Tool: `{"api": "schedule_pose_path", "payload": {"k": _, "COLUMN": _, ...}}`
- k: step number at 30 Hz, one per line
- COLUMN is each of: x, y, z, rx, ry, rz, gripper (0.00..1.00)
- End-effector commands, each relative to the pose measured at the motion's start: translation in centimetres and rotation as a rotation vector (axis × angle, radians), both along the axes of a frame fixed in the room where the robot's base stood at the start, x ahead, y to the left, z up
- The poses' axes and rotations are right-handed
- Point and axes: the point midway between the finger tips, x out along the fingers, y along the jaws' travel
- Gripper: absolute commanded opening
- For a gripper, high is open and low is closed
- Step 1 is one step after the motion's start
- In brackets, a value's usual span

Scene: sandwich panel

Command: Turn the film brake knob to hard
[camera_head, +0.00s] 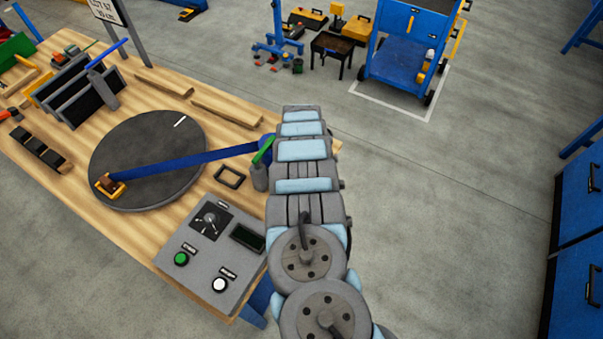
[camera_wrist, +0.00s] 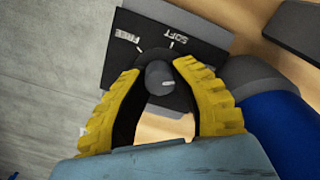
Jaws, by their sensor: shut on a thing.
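Which label the mark points to is not clear. My gripper (camera_wrist: 160,85) has yellow ridged fingers with dark inner pads, one on each side of the knob, and is shut on it. The fingers cover the lower part of the dial, and I cannot read a HARD label. In the head view my arm hides the gripper and this knob.
A blue roll (camera_wrist: 275,130) with a grey collar stands close right of my gripper. Blue film (camera_head: 190,163) runs to the dark turntable (camera_head: 150,160). A grey control panel (camera_head: 200,268) with another knob (camera_head: 209,222) and buttons sits at the wooden table's front.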

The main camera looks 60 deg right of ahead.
Motion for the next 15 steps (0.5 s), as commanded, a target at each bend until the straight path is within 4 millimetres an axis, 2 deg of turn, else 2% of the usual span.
{"api": "schedule_pose_path", "payload": {"k": 9, "x": -0.01, "y": 0.03, "z": -0.13, "rx": 0.0, "ry": 0.0, "rz": -0.002, "gripper": 0.0}}
{"api": "schedule_pose_path", "payload": {"k": 10, "x": -0.01, "y": 0.03, "z": -0.13, "rx": 0.0, "ry": 0.0, "rz": -0.002, "gripper": 0.28}}
{"api": "schedule_pose_path", "payload": {"k": 12, "x": -0.01, "y": 0.03, "z": -0.12, "rx": 0.0, "ry": 0.0, "rz": -0.002, "gripper": 0.48}}
{"api": "schedule_pose_path", "payload": {"k": 13, "x": -0.01, "y": 0.03, "z": -0.1, "rx": 0.0, "ry": 0.0, "rz": -0.001, "gripper": 0.57}}
{"api": "schedule_pose_path", "payload": {"k": 15, "x": -0.01, "y": 0.03, "z": -0.09, "rx": 0.0, "ry": 0.0, "rz": -0.001, "gripper": 0.58}}
